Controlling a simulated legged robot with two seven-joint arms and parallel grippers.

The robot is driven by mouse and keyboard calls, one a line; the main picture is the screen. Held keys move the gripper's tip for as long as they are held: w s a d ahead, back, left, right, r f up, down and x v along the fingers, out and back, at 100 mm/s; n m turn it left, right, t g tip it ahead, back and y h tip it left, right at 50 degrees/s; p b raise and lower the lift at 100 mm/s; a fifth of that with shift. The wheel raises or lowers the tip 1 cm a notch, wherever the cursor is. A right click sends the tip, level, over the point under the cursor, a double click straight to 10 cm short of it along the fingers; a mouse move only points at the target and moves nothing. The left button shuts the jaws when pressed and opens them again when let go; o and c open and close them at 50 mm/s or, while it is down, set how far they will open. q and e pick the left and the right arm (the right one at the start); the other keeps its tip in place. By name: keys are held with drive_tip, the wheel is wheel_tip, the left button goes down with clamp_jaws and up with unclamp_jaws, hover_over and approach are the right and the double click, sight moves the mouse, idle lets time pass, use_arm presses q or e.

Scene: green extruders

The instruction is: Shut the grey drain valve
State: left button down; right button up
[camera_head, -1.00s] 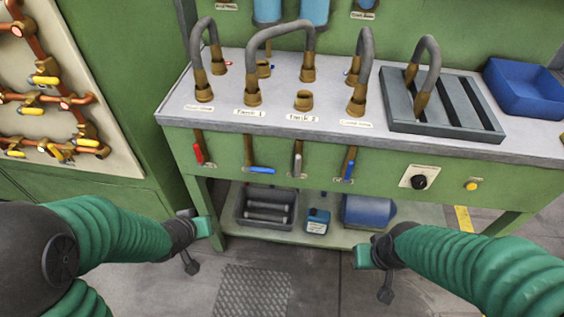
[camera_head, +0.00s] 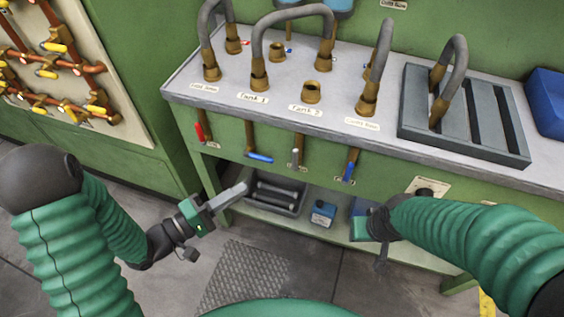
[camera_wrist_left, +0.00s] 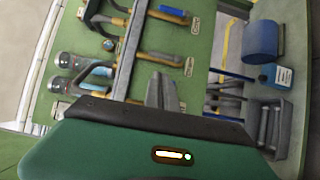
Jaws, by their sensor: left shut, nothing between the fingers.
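The grey valve handle (camera_head: 296,156) hangs down in line with its brass pipe under the Tank 2 label, on the green front of the bench. In the left wrist view the grey handle (camera_wrist_left: 168,61) shows above my fingers. My left gripper (camera_head: 232,195) is shut and empty, below and left of the grey handle, apart from it. Its fingers also show in the left wrist view (camera_wrist_left: 161,92). My right gripper (camera_head: 360,228) is low in front of the bench; its fingers cannot be made out.
A blue handle (camera_head: 260,157) left of the grey one is turned sideways. A red handle (camera_head: 199,132) and another blue handle (camera_head: 348,171) flank them. A grey bin (camera_head: 272,192) and a blue canister (camera_head: 322,213) stand on the lower shelf. Floor before the bench is clear.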

sight(293, 158)
use_arm(q)
drive_tip(key=b+x, duration=0.2)
drive_tip(key=x, duration=1)
drive_tip(key=shift+w+d+b, duration=0.2)
drive_tip(key=shift+d+b, duration=0.15)
drive_tip(key=shift+b, duration=0.05)
drive_tip(key=shift+w+d, duration=0.4)
drive_tip(key=shift+d, duration=0.1)
